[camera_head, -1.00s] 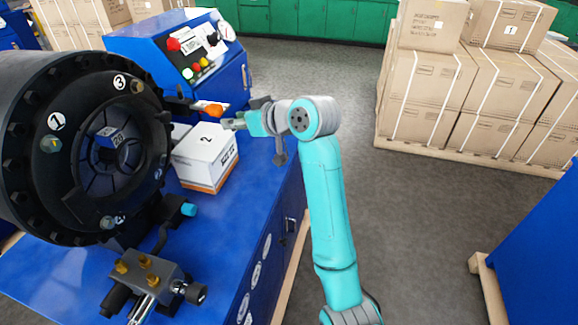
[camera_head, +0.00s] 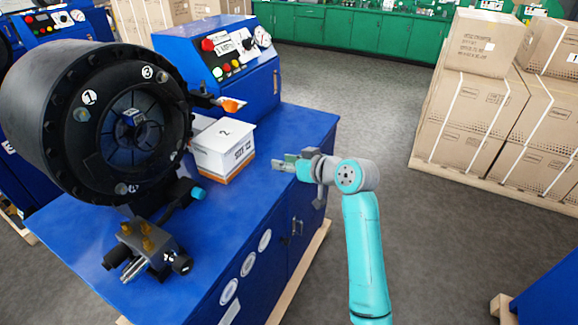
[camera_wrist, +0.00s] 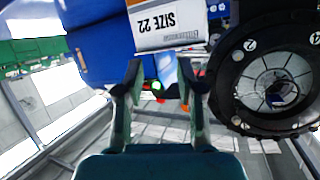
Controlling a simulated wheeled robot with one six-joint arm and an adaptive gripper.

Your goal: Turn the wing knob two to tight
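The black round crimper head (camera_head: 98,150) stands at the left on a blue bench, with small knobs around its face beside numbered discs. Discs 1 and 3 read clearly in the head view; the lower ones are too small to read. In the wrist view the head (camera_wrist: 262,120) is at the right, upside down, with disc 2 (camera_wrist: 250,44) near its upper left rim. I cannot make out the shape or setting of knob two. My gripper (camera_head: 277,165) is open and empty, right of the head and apart from it; its spread fingers (camera_wrist: 160,72) show in the wrist view.
A white box (camera_head: 222,148) marked 2 and SIZE 22 stands between the head and my gripper. An orange-tipped lever (camera_head: 230,105) juts out above it. A valve block (camera_head: 147,246) sits at the front. A blue control panel (camera_head: 225,65) stands behind. Stacked cartons (camera_head: 465,105) are at the right.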

